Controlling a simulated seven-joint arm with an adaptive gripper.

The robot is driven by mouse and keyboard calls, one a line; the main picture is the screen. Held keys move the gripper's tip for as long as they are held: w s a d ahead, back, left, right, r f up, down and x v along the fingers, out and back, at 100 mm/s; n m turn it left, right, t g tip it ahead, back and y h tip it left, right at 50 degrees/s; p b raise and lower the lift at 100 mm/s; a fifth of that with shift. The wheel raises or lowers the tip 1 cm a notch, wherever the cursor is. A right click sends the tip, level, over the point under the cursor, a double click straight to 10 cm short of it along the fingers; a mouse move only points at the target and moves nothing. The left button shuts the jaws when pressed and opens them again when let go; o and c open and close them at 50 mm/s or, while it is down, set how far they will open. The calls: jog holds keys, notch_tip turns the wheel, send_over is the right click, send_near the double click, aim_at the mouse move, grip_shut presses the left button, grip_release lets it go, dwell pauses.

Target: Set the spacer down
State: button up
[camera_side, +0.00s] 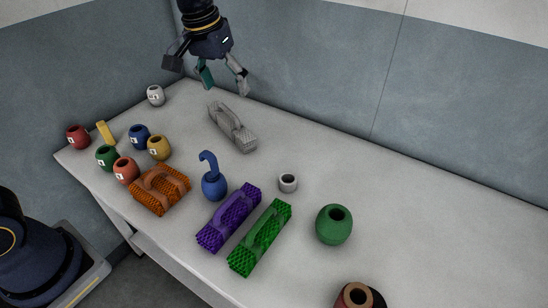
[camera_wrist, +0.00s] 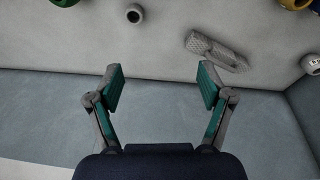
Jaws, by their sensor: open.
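A small light-grey ring-like piece (camera_side: 288,183) with a hole in its top, which looks like the spacer, stands upright on the table between the blue hooked float and the green float. It also shows at the top of the wrist view (camera_wrist: 134,13). My gripper (camera_side: 225,90) hangs above the far edge of the table, behind the grey net bundle (camera_side: 232,127) and well away from the ring. In the wrist view my gripper (camera_wrist: 160,76) has its two fingers spread wide with nothing between them. The grey bundle (camera_wrist: 215,51) lies ahead of the right finger.
Orange (camera_side: 159,190), purple (camera_side: 229,217) and green (camera_side: 260,237) net bundles lie along the near side. A blue hooked float (camera_side: 214,184) and a green float (camera_side: 334,225) stand near the ring. Several small labelled floats cluster at left. The table's right part (camera_side: 440,230) is clear.

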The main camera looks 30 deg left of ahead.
jog(key=s+a+r+t, duration=0.1)
jog(key=s+a, duration=0.2)
jog(key=s, duration=0.8)
jog(key=s+a+m+t, duration=0.1)
jog(key=s+a+t, duration=0.1)
jog(key=s, duration=0.9)
jog(key=shift+s+a+r+y, duration=0.3)
jog(key=shift+s+a+r, duration=0.1)
jog(key=shift+a, duration=0.45)
jog(key=shift+o, duration=0.3)
